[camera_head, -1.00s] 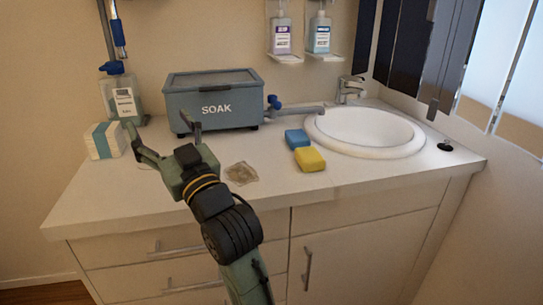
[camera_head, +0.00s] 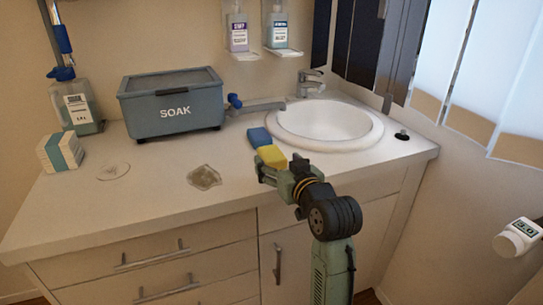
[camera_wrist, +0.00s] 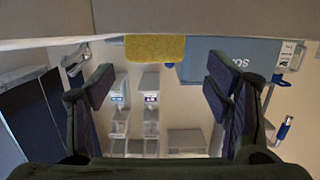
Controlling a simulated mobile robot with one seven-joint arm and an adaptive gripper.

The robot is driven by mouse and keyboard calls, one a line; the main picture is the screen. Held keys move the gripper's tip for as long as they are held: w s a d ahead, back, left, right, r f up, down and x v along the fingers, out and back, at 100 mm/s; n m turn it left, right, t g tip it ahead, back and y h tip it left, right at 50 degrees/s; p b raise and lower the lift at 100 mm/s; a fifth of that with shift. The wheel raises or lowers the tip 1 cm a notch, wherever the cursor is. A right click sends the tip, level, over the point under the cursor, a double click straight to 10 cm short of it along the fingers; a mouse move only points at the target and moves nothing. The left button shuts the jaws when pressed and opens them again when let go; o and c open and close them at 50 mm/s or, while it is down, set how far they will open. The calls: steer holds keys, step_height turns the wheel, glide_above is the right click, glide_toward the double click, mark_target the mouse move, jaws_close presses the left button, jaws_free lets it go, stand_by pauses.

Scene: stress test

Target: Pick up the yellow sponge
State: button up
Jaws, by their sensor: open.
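The yellow sponge (camera_head: 271,155) lies on the counter in front of the basin, against or very close to a blue sponge (camera_head: 258,137) behind it. My gripper (camera_head: 279,170) is at the counter's front, just on the near side of the yellow sponge, and hides part of it in the head view. In the wrist view the yellow sponge (camera_wrist: 155,48) is at the top, beyond the fingertips and sideways between them. My gripper (camera_wrist: 160,85) is open there, with nothing between its fingers. Whether a finger touches the sponge I cannot tell.
The white basin (camera_head: 325,127) and its tap (camera_head: 311,82) are behind and right. A small clear packet (camera_head: 204,177) lies left of my gripper. The counter's front left is mostly free.

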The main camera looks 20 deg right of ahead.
mark_target(273, 154)
steer(key=w, duration=0.1)
steer(key=w+p, duration=0.1)
steer(key=w, duration=0.2)
steer(key=shift+w+d+f+p, duration=0.2)
steer(key=shift+f+p, duration=0.05)
steer(key=shift+p, duration=0.1)
steer(key=shift+w+f, duration=0.2)
steer(key=shift+w, duration=0.25)
steer(key=shift+c, duration=0.4)
steer(key=c, duration=0.9)
